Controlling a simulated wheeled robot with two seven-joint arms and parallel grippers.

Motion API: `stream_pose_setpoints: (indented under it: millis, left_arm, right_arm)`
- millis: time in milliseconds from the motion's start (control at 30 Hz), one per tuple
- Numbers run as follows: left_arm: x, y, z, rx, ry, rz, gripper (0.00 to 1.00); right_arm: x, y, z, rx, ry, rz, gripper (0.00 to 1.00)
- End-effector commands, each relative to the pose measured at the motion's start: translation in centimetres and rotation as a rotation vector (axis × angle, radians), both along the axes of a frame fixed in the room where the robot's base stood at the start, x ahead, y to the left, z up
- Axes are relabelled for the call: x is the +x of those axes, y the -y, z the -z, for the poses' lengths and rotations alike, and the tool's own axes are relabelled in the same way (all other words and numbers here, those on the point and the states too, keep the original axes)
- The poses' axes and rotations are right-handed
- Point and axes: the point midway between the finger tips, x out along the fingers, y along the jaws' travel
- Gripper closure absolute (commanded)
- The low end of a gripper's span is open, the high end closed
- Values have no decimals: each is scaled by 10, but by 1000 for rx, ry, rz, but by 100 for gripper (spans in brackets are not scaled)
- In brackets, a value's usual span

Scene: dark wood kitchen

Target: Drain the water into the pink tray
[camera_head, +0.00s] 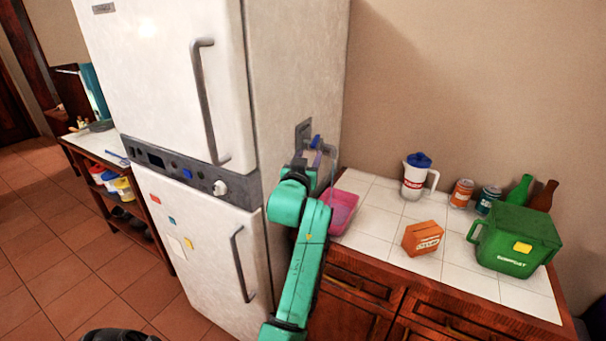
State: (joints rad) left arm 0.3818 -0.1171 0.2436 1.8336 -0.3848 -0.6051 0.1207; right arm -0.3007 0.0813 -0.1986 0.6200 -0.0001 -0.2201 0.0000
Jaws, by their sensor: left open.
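The pink tray (346,203) sits on the white tiled counter close to the fridge's right side, partly hidden behind my green left arm. A grey fixture (302,132) with a small blue part (316,141) is mounted on the side of the fridge, above and a little left of the tray. My left gripper (318,158) is open, right at this fixture and above the tray. Whether its fingers touch the blue part is too small to tell. No water can be made out. My right gripper is not in view.
The tall white fridge (180,70) stands to the left. The counter holds a white jug with a blue lid (416,182), an orange box (422,238), two cans (461,193), bottles (520,190) and a green bin (510,245). Bare tiles lie between tray and box.

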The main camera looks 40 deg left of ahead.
Motion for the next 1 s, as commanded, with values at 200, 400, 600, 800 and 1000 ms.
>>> stream_pose_setpoints:
  millis: [200,400,600,800,1000]
  left_arm:
    - [-52,23,5,-2,-1,1,50]
    - [-70,31,1,0,-1,1,50]
    - [-70,31,0,0,-1,0,50]
    - [-70,31,0,0,0,0,50]
    - [-70,31,0,0,0,0,50]
  right_arm:
    - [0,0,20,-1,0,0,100]
    - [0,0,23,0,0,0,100]
    - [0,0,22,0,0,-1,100]
    - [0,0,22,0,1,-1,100]
    - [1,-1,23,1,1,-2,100]
